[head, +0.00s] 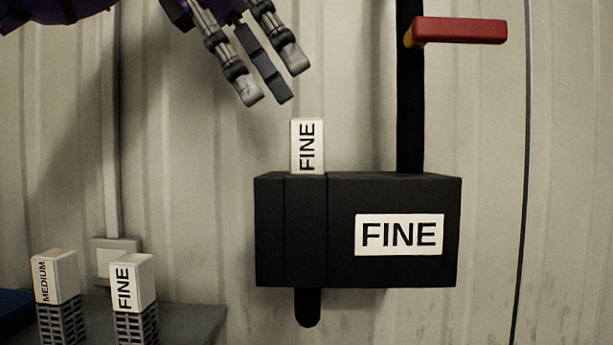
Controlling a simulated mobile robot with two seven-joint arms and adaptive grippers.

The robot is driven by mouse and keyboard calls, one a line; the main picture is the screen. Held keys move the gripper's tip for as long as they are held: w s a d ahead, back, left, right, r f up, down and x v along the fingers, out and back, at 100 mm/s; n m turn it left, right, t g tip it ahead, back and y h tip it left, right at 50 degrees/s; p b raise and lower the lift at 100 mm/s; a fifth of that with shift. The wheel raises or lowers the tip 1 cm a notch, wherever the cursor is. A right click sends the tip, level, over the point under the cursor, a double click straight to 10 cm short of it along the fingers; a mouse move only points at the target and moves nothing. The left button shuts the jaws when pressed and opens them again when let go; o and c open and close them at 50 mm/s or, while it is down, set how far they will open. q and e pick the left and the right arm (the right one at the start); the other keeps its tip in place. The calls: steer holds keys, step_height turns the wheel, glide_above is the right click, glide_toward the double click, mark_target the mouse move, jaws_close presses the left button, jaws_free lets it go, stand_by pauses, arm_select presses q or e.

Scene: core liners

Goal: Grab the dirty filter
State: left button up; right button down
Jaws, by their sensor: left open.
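A white filter end labelled FINE (308,147) sticks up from a slot in the top of a black housing (292,240). The housing carries a FINE label on its front, and the rest of this filter is hidden inside it. Whether it is dirty cannot be seen. My left gripper (272,95) is open and empty, above and slightly left of the filter, fingers pointing down and apart from it. My right gripper is not in view.
A FINE filter (133,285) and a MEDIUM filter (56,280) stand upright on a grey surface (190,322) at lower left. A red handle (460,31) is at upper right, by a black vertical pipe (410,110). A corrugated wall is behind.

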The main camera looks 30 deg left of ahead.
mark_target(300, 121)
arm_select(q)
steer(key=shift+d+f, duration=0.5)
steer(key=shift+f, duration=0.1)
steer(key=p+x, duration=0.1)
steer(key=x, duration=0.4)
steer(key=shift+w+a, duration=0.15)
steer(key=shift+a, duration=0.05)
jaws_close()
